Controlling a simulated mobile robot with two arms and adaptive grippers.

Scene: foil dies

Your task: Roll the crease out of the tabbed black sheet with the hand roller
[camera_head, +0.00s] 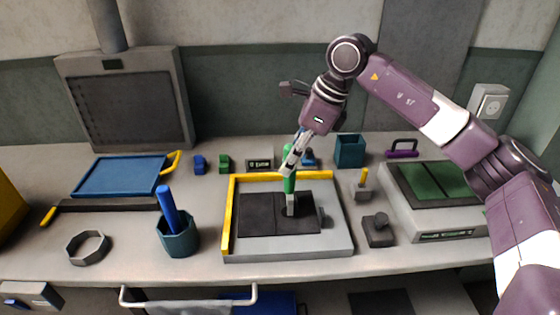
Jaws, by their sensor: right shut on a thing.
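My right gripper (291,164) comes down from the upper right and is shut on the green handle of the hand roller (289,184). The roller stands roughly upright, its grey lower end over the right part of the black sheet (256,214). I cannot tell whether it touches the sheet. The sheet lies on a grey board (290,247) with yellow strips along its back and left edges. A thin line, perhaps the crease, runs across the sheet left of the roller. A small grey piece at the right edge may be its tab. My left gripper is not in view.
A teal cup (178,241) with a blue-handled tool stands left of the board. A grey block with a knob (378,231) and a green-topped device (445,228) stand to the right. Small blocks and a teal bin (350,151) are behind. A blue panel (120,177) lies back left.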

